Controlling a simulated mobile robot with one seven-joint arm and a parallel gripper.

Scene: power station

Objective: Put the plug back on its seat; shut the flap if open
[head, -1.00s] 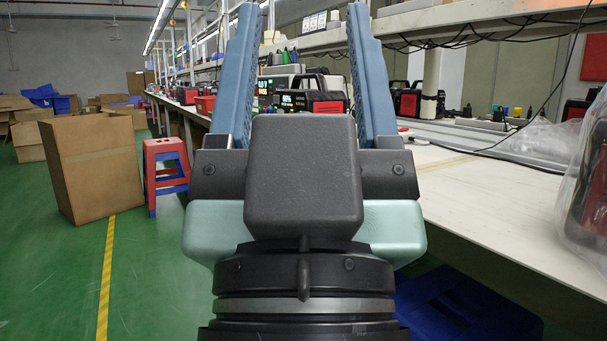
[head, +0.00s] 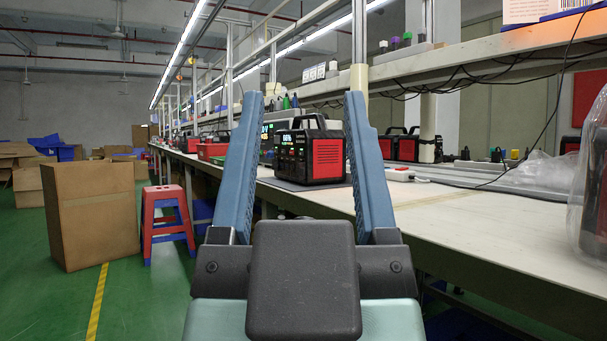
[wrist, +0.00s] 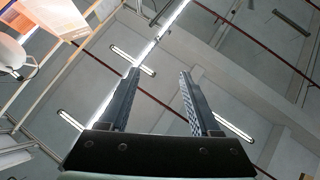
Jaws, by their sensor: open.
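My gripper (head: 303,98) is open and empty, its two blue fingers pointing up in the head view. In the wrist view my gripper (wrist: 160,74) is also open, with only ceiling and lamps between and beyond the fingers. A black and red power station (head: 322,158) with a lit display and a top handle stands on the workbench, beyond the fingers and seen between them. My gripper is well apart from it. I cannot make out a plug, its seat or a flap at this distance.
The long pale workbench (head: 470,212) runs along the right, its front part mostly clear. A white power strip (head: 398,173) and cables lie on it. A plastic-wrapped unit (head: 592,190) stands at the right edge. A red stool (head: 165,205) and a cardboard box (head: 92,212) stand left.

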